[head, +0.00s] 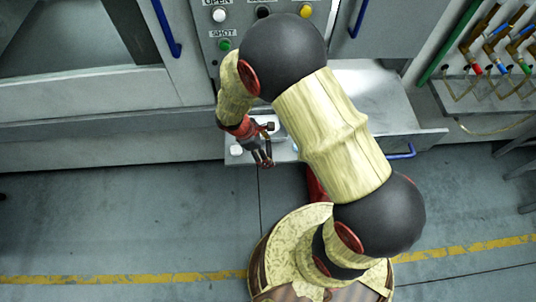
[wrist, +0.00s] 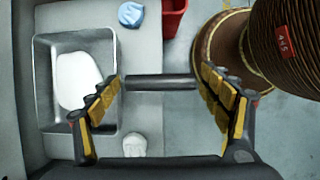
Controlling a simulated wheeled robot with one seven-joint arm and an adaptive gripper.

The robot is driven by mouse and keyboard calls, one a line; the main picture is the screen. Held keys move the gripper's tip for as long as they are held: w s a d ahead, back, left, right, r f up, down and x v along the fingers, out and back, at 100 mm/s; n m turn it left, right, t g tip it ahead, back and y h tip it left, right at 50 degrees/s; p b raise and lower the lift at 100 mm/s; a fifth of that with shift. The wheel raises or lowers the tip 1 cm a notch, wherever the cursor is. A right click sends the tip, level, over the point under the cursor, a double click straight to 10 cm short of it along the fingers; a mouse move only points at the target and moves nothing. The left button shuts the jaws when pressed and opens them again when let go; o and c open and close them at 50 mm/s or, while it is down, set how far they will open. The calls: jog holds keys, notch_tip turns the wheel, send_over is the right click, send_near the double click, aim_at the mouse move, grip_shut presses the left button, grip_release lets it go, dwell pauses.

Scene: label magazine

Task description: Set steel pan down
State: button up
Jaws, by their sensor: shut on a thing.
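My gripper (head: 264,154) hangs over the front edge of the grey counter in the head view. The height of the held piece above the counter cannot be told.
A white knob-like item (head: 236,150) stands left of my gripper; it also shows in the wrist view (wrist: 134,145). A blue-white item (wrist: 131,14) and a red bin (wrist: 174,16) are at the top there. A blue handle (head: 401,154) juts out at right. Open floor lies in front.

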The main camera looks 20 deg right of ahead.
notch_tip(320, 180, down, 3)
jog(key=shift+f+b, duration=0.1)
jog(key=shift+b, duration=0.75)
jog(key=o, duration=2)
